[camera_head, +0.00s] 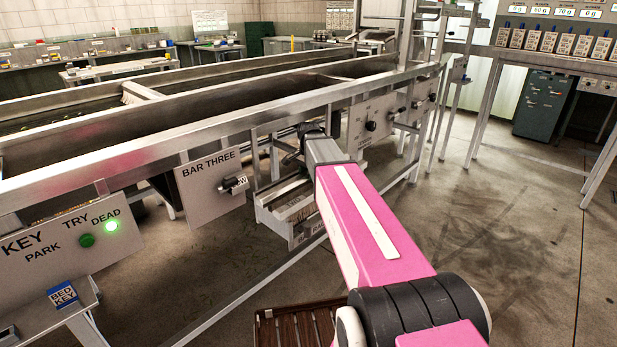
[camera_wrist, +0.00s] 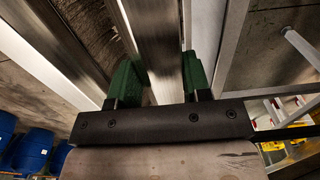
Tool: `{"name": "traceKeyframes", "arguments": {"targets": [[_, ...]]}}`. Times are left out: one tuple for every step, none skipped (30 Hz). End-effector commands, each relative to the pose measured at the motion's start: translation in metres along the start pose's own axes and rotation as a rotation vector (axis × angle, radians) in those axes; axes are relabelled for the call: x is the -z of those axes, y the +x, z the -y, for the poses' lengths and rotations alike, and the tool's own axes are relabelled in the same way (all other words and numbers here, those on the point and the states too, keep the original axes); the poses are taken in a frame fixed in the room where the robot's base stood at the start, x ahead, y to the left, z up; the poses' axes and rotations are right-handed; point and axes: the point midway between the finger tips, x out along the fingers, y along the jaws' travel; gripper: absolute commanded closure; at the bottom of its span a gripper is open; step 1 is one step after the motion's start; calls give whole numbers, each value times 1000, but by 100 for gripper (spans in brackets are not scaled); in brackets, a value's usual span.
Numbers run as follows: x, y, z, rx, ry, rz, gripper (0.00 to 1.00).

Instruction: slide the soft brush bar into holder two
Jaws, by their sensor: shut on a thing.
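My gripper (camera_wrist: 160,78) has its two green fingers on either side of a long, straight metal-grey bar (camera_wrist: 157,45) in the wrist view and is shut on it. I take it for the brush bar; its far end runs out of the picture, and I cannot tell its bristles or label. In the head view my arm reaches to the machine's side, beside a low rack (camera_head: 290,208) of bars, and hides the fingers and the held bar. Holder two is not readable; a plate marked BAR THREE (camera_head: 208,187) with a dark clamp hangs to the left.
The machine's long metal side rail (camera_head: 225,125) runs above the rack. A panel with dark knobs (camera_head: 375,122) is right of my arm. A panel with a lit green lamp (camera_head: 70,238) stands at left. A slatted brown crate (camera_head: 292,325) is below. The floor at right is clear.

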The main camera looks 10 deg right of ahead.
Motion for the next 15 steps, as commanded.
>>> {"name": "traceKeyframes", "arguments": {"targets": [[0, -3, 0, 1, 0, -1, 94], [0, -5, 0, 1, 0, -1, 94], [0, -9, 0, 1, 0, -1, 94], [0, -13, 0, 2, 0, -1, 94], [0, -17, 0, 2, 0, -2, 94], [0, -24, 0, 2, 0, -2, 94], [0, -28, 0, 2, 0, -1, 94], [0, -33, 0, 2, 0, -2, 94], [0, -40, 1, 3, 0, -2, 94], [0, -46, 0, 3, 0, -2, 94], [0, -51, 0, 2, 0, -2, 94], [0, -57, 0, 2, 0, -1, 94], [0, -62, 1, 2, 0, -2, 94], [0, -67, 1, 2, 0, -2, 94], [0, -72, 0, 2, 0, -1, 94]]}}
